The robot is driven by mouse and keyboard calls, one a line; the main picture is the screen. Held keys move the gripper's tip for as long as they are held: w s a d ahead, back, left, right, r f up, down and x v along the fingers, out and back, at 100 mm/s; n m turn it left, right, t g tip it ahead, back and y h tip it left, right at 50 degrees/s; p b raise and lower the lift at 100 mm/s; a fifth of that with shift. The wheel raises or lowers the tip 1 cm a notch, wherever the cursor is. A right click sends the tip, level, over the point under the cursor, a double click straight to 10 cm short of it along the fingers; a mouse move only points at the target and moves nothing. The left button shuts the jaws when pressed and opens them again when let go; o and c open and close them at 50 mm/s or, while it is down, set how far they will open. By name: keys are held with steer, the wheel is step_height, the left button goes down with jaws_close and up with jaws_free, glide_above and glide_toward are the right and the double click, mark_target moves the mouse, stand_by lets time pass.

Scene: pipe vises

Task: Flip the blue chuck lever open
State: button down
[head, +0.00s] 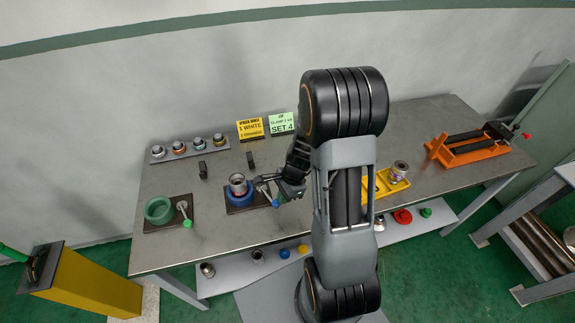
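The blue chuck (239,198) is a blue ring on a dark base plate on the table, left of my arm. A grey metal fitting (238,182) sits upright in it. Its lever (267,193) is a light metal rod with a blue knob (275,203) at its lower end, on the right side of the chuck. My gripper (268,180) is just above and right of the lever, close to its upper part. I cannot tell whether it touches the lever, or whether its fingers are open or shut.
A green chuck (159,209) with a green-knobbed lever (184,214) stands to the left. A rack (190,148) of fittings and two signs (264,127) are at the back. A yellow tray (384,187) and an orange roller stand (467,148) are to the right.

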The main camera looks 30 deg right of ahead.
steer(key=d, duration=0.2)
steer(key=d+r+p, duration=0.1)
steer(key=d, duration=0.1)
steer(key=shift+d, duration=0.15)
steer(key=v, duration=0.9)
steer(key=shift+s+r, duration=0.2)
steer(key=shift+r, duration=0.05)
